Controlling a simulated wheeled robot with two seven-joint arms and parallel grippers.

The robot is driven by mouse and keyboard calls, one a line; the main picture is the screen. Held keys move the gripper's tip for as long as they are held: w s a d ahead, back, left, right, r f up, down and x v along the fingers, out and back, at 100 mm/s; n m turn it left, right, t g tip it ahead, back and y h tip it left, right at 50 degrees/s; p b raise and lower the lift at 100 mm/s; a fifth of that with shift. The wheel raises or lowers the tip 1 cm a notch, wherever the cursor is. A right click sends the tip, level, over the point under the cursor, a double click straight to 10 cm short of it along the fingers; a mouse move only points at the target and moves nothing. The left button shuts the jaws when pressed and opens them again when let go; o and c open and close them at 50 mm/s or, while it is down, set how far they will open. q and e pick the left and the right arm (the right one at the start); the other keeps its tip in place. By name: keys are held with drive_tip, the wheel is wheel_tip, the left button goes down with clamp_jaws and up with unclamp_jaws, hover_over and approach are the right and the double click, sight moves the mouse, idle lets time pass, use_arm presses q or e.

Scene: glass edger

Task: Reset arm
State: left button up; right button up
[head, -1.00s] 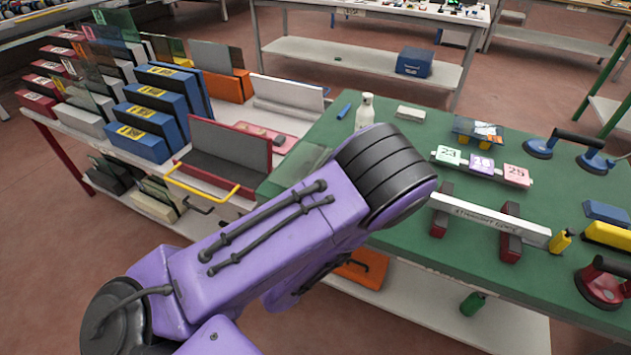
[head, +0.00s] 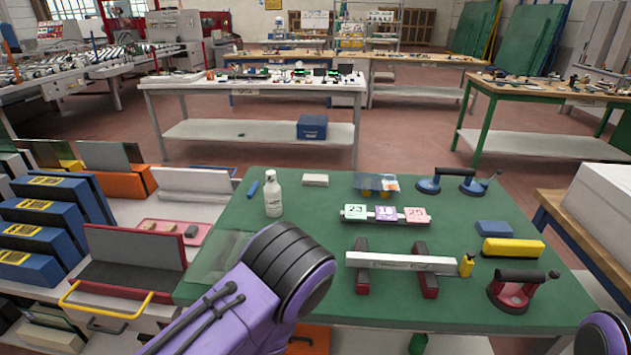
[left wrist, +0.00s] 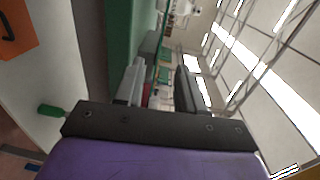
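My left arm, purple with a black ribbed joint, rises from the bottom of the head view over the near left edge of the green table (head: 330,307). Its gripper is hidden there. In the left wrist view my left gripper (left wrist: 160,90) has its two fingers apart with nothing between them, beside the green table side. Only a purple and black piece of my right arm shows at the head view's bottom right corner; its gripper is out of frame.
On the table stand a white bottle (head: 272,196), number cards (head: 386,214), a pale bar on two supports (head: 400,262), a yellow block (head: 513,248) and suction lifters (head: 515,288). Racks with blue blocks (head: 60,215) stand left. A white box (head: 600,205) is at right.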

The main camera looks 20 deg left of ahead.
use_arm(q)
drive_tip(key=s+a+f+n+g, duration=0.1)
drive_tip(key=s+f+n+g, duration=1.2)
drive_tip(key=s+f+n, duration=0.3)
wheel_tip(320, 180, down, 4)
drive_tip(key=n, duration=0.6)
drive_tip(key=shift+s+a+r+h, duration=0.25)
drive_tip(key=shift+a+h, duration=0.05)
drive_tip(key=shift+h, duration=0.1)
